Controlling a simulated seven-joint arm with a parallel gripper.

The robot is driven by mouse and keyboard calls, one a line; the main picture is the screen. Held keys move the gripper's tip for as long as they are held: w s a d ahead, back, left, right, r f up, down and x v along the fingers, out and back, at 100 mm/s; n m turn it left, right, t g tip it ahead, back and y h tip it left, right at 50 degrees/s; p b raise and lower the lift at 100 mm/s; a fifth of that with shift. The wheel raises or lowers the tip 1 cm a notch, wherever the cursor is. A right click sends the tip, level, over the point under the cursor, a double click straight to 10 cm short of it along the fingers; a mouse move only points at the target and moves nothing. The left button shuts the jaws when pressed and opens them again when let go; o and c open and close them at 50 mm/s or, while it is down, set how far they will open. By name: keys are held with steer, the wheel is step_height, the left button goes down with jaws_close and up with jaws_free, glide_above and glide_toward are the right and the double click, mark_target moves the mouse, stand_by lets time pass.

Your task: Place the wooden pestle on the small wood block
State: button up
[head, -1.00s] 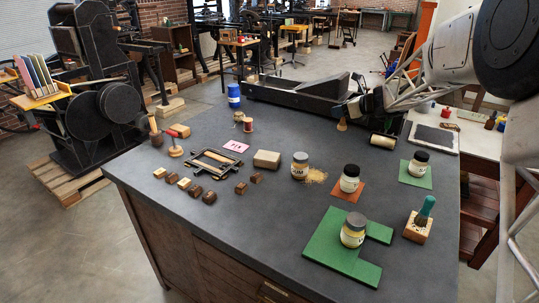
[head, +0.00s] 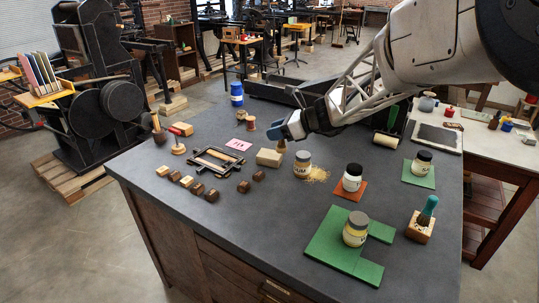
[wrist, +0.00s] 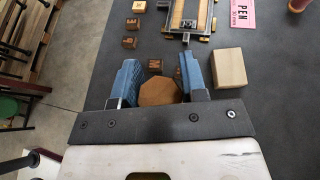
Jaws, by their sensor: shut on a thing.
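My gripper (head: 289,132) is shut on the wooden pestle (head: 282,145). Its blue fingers hide most of it, and its lower end hangs below them. In the wrist view the pestle's brown, many-sided end (wrist: 159,91) shows between the fingers (wrist: 156,85). The plain tan wood block (head: 269,158) lies on the dark table, with its top bare. In the head view the pestle is just above and right of the block. In the wrist view the block (wrist: 230,68) is right of and beyond the pestle, apart from it.
A jar with spilled tan powder (head: 303,165) stands close right of the block. A black frame (head: 217,161), a pink card (head: 238,144) and several small letter blocks (head: 197,188) lie to the left.

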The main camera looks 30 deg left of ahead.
mark_target(277, 147)
steer(key=shift+s+a+f, duration=0.1)
steer(key=shift+s+f, duration=0.1)
steer(key=shift+f, duration=1.25)
steer(key=shift+s+f, duration=0.15)
steer(key=shift+f, duration=1.25)
steer(key=w+a+f, duration=0.1)
steer(key=w+a, duration=1)
steer(key=shift+w+f, duration=0.25)
steer(key=shift+f, duration=1.75)
steer(key=shift+f, duration=0.15)
steer(key=o, duration=1)
